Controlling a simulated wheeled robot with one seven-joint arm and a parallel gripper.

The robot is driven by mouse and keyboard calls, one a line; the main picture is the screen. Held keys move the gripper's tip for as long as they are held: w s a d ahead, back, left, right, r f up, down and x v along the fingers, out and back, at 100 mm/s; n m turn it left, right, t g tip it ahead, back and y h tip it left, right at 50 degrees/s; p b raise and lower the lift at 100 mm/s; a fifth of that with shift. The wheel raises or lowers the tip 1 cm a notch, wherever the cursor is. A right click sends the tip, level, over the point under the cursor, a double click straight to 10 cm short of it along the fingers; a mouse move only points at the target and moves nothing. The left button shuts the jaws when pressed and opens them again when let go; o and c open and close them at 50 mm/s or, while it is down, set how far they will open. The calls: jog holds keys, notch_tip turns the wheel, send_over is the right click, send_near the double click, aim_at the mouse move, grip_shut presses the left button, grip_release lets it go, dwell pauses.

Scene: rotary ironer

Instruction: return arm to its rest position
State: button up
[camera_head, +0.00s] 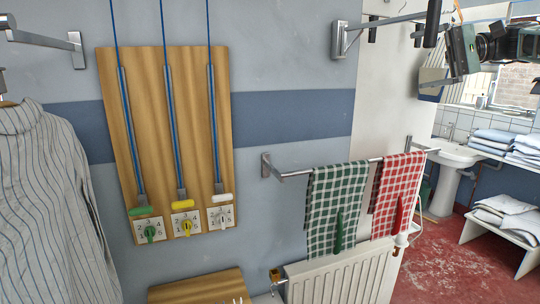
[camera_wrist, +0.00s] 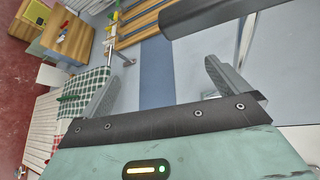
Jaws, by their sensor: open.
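My gripper (camera_wrist: 162,82) is open and empty in the wrist view, its two grey fingers spread apart before the wall with its blue stripe. In the head view my arm (camera_head: 500,43) is raised at the top right, above and to the right of the towel rail. Nothing is held. Where exactly the fingertips end in the head view is hard to tell.
A green checked towel (camera_head: 335,205) and a red one (camera_head: 397,190) hang on a rail above a white radiator (camera_head: 340,278). A wooden board (camera_head: 150,110) with cords and dials is left of them, beside a striped shirt (camera_head: 45,205). A sink (camera_head: 460,156) stands right.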

jog(key=s+a+f+m+g+h, duration=0.15)
jog(key=a+f+h, duration=0.35)
jog(key=f, duration=0.5)
jog(key=s+a+f+n+t+h, duration=0.1)
jog(key=s+a+f+h, duration=0.15)
jog(key=a+f, duration=0.6)
jog(key=s+d+f+n+h, duration=0.35)
jog(key=s+f, duration=0.55)
jog(key=s, duration=0.3)
jog(key=s+d+f+n+h, duration=0.2)
jog(key=s+f+h, duration=0.2)
jog(key=s+f, duration=0.65)
jog(key=s+a+f+n+g+b, duration=0.1)
jog(key=s+a+n+b, duration=0.3)
jog(key=s+a, duration=0.4)
jog(key=s+a+f+n+g+b, duration=0.2)
jog(key=s+a+f+n+b, duration=0.1)
jog(key=s+a, duration=0.5)
jog(key=shift+a+f+n+y+b, duration=0.4)
jog(key=shift+a+f, duration=0.05)
jog(key=shift+a, duration=0.65)
